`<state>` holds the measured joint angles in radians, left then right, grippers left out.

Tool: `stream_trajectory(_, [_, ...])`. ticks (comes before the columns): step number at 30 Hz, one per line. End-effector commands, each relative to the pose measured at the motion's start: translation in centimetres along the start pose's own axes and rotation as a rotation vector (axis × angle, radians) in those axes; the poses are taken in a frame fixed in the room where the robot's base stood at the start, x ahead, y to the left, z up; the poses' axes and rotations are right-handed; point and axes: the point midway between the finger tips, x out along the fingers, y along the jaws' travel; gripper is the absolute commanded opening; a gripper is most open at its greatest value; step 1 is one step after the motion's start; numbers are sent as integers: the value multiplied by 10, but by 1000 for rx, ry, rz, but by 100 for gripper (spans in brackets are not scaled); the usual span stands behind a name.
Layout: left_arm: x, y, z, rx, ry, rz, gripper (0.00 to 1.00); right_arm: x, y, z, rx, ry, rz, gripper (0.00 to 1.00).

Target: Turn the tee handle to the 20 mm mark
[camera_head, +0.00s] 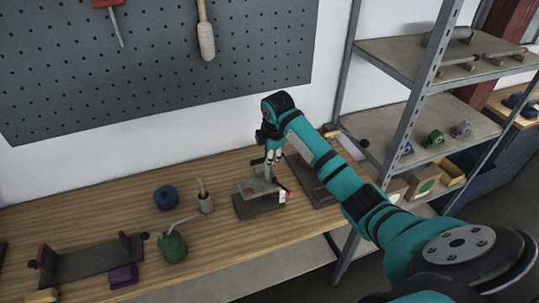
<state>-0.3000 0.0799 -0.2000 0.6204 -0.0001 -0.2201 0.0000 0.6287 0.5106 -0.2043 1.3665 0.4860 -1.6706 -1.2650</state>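A small grey fixture (258,204) with a dark base stands on the wooden bench, right of its middle. Its upright part rises toward my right gripper (272,158). The tee handle appears to be at the top of this upright, but the fingers and its small size keep me from making it out clearly. My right gripper points down right at the top of the fixture. I cannot tell whether it touches or grips the handle. A small white and red piece (283,196) sits at the fixture's right side. No mark can be read. My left gripper is not in view.
A blue roll (166,197), a cup with a brush (205,203) and a green can with a spout (173,246) stand left of the fixture. A dark cradle (90,262) and a purple block (124,276) lie further left. A metal shelf (395,130) stands right.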

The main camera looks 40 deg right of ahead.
Motion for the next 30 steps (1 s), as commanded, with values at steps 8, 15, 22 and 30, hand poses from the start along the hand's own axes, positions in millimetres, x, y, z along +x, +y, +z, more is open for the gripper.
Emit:
stream_trajectory(8, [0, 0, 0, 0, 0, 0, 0, -1, 0, -1, 105, -29, 2, 0])
stream_trajectory(15, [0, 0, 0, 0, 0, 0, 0, -1, -1, -3, 296, -80, 2, 0])
stream_trajectory(22, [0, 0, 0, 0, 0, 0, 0, -2, -1, -4, 509, -136, 3, 0])
stream_trajectory(30, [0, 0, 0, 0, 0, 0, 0, -2, -2, -7, 757, -202, 2, 0])
